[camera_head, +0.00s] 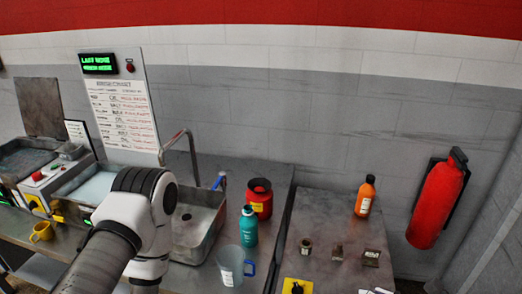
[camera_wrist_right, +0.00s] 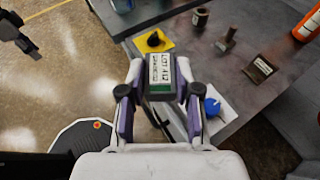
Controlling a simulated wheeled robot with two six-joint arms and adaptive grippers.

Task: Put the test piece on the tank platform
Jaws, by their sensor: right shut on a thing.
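My right gripper (camera_wrist_right: 160,84) shows in the right wrist view. It is shut on a small block with a white label reading "LOT A12" and a dark green lower edge, which I take as the test piece (camera_wrist_right: 161,72). The block is held in front of the table edge, with the floor below. Neither this gripper nor the block shows in the head view. A grey and white arm of mine crosses the left of the head view, and its gripper does not show. Basins stand at the left there, one of them an open grey tank (camera_head: 22,160). I cannot tell which part is the tank platform.
A sink (camera_head: 196,226) with a tap, a red canister (camera_head: 259,197), a teal bottle (camera_head: 248,226) and a clear jug (camera_head: 231,265) stand mid-table. An orange bottle (camera_head: 365,196) and small metal pieces are on the right table.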

